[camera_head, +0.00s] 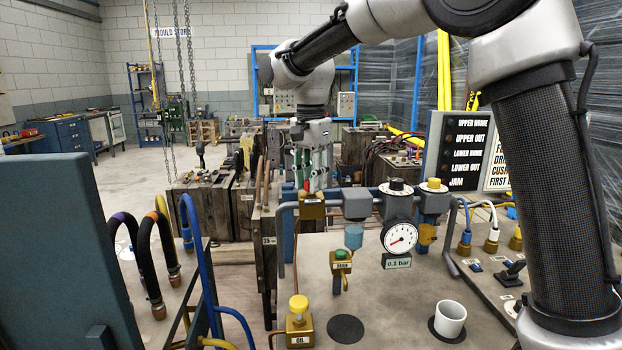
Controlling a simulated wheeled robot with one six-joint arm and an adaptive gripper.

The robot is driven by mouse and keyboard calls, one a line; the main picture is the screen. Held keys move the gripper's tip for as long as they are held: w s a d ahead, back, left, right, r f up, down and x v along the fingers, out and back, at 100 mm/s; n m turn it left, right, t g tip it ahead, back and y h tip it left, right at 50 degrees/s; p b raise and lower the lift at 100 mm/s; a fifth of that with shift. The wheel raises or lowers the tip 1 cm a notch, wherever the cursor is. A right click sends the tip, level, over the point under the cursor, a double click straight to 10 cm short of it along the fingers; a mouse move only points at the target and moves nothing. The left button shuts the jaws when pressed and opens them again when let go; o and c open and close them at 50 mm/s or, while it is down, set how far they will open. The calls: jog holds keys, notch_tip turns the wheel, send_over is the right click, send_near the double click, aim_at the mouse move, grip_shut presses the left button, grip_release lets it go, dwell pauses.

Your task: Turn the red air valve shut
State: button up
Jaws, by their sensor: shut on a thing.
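My gripper (308,186) points down over a brass valve body (312,208) on the pipework at the rear of the grey bench. Its fingers are closed around the red air valve (307,184). Only a small bit of red shows between the fingers; the rest of the handle is hidden, so I cannot tell its angle. A round white gauge (401,237) stands to the right of the valve, with a plate (397,262) below it that reads 0.1 bar.
A green-topped drain valve (341,258) and a yellow-topped oil valve (299,318) stand in front. A white cup (450,318) is at the right front of the bench. A blue-grey panel (58,220) and hoses fill the left.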

jog(key=o, duration=1)
jog(key=shift+o, duration=0.2)
notch_tip(320, 180, up, 12)
